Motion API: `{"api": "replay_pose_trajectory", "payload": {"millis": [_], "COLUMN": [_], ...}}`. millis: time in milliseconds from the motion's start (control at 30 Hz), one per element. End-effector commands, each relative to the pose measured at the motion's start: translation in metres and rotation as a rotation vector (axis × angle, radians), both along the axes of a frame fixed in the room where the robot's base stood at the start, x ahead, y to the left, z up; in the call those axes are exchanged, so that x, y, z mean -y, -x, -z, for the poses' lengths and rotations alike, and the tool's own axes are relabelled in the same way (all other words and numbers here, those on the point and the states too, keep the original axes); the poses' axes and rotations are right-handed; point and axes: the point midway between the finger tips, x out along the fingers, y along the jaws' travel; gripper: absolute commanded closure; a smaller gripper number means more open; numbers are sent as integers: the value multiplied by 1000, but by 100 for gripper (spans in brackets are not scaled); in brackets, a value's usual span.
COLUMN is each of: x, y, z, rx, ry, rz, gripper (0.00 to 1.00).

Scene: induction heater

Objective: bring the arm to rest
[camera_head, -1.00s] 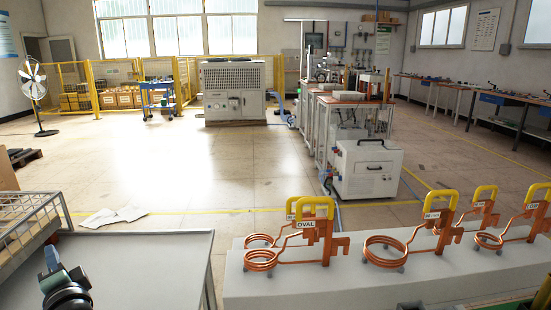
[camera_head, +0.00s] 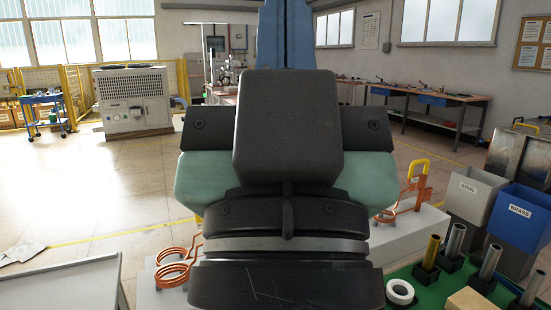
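My arm (camera_head: 287,125) fills the middle of the view, very close to the camera. Its dark block, green sides and round black joint with a grey band show large. A blue part (camera_head: 286,35) stands up behind the dark block to the top edge. I cannot make out two fingertips, so whether my gripper is open or shut does not show. No held object is visible. The arm hides the middle of the room and much of the coil bench.
Copper coils stand on the white bench, one left of my arm (camera_head: 178,264) and one right (camera_head: 405,200). At right are a grey STEEL bin (camera_head: 473,192), a blue BRASS bin (camera_head: 520,215), several metal cylinders and a white ring (camera_head: 400,291). Open floor (camera_head: 120,185) lies left.

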Motion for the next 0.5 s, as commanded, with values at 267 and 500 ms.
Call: {"api": "replay_pose_trajectory", "payload": {"millis": [267, 500], "x": [0, -1], "y": [1, 0], "z": [-94, -167], "rx": [2, 1], "ry": [1, 1], "rz": [1, -4], "gripper": [100, 100]}}
